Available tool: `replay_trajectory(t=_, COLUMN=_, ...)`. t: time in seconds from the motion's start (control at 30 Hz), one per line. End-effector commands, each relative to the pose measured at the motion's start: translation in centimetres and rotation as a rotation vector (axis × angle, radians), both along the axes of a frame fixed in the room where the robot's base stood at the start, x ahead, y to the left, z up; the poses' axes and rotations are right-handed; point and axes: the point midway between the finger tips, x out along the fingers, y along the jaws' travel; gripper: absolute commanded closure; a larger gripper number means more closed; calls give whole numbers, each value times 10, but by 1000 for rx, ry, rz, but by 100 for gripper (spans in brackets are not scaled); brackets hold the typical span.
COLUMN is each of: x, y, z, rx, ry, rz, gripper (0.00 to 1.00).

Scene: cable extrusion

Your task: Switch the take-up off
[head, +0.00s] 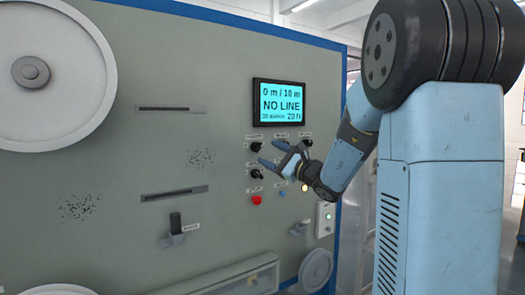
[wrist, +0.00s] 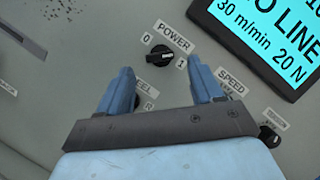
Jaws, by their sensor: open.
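The take-up panel (head: 225,80) carries a black knob labelled POWER (wrist: 160,56), with 0 to its left and I to its right in the wrist view. A pale mark on the knob appears on the side toward the I. My gripper (wrist: 162,82) is open and empty, with its two blue fingers apart below the knob and not touching it in that view. In the head view my gripper (head: 270,154) is in front of the control cluster, by the upper left knob (head: 256,147). A lit screen (head: 280,102) reads NO LINE, 0 m / 10 m.
Below are another black knob (head: 257,174), a red button (head: 256,200) and a lit yellow lamp (head: 304,188). A SPEED knob is partly hidden behind my right finger in the wrist view. A large white reel (head: 75,75) and a bracket (head: 175,235) are at left.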

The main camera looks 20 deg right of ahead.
Motion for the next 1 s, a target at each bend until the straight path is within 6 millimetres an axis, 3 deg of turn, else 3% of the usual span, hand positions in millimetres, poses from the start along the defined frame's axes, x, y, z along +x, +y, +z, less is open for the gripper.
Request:
replay_trajectory(t=0.3, x=32, y=23, z=11, rx=0, ry=-1, rz=2, gripper=34)
replay_trajectory(t=0.7, x=37, y=27, z=13, rx=-1, ry=0, rz=2, gripper=34)
replay_trajectory(t=1.0, x=37, y=27, z=13, rx=-1, ry=0, rz=2, gripper=61)
